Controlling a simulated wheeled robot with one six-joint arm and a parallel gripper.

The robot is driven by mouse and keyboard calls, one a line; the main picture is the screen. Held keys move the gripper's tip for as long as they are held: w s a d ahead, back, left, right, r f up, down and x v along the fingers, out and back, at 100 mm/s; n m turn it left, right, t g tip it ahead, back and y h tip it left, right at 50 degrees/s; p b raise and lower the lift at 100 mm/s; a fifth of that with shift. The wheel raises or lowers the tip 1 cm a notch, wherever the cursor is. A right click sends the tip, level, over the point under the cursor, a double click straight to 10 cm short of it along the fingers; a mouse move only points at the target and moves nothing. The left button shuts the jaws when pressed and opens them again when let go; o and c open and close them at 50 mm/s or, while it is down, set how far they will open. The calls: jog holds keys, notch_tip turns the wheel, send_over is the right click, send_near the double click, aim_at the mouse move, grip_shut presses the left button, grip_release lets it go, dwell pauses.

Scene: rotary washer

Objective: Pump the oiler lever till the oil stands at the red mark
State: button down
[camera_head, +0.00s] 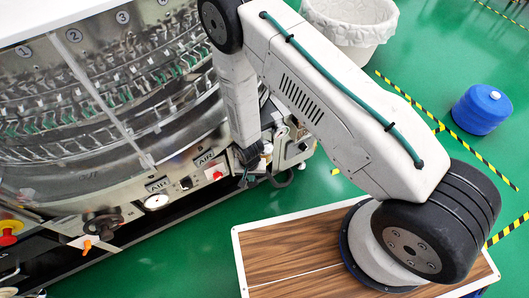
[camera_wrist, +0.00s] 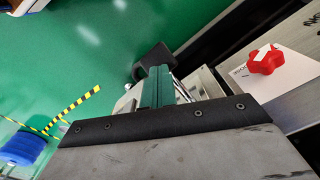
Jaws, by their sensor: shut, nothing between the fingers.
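My gripper (camera_head: 252,157) reaches down at the right end of the steel washer, with the fingers largely hidden by the wrist. In the wrist view the green fingers (camera_wrist: 157,80) are together and empty. A dark rounded part (camera_wrist: 153,60) shows just beyond the fingertips; I cannot tell whether it is the oiler lever or whether the fingers touch it. A pale metal unit (camera_head: 295,142) sits beside the gripper at the machine's end, partly covered by my arm. The oil level and red mark cannot be made out.
A red knob (camera_head: 217,175) on the machine front also shows in the wrist view (camera_wrist: 265,60). A white bin (camera_head: 352,25) and blue drum (camera_head: 481,110) stand on the green floor. A wood-topped platform (camera_head: 285,250) lies in front. Striped tape crosses the floor.

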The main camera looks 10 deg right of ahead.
notch_tip(320, 180, up, 7)
jog(key=shift+r, duration=0.2)
jog(key=shift+s, duration=0.1)
dwell(1.0)
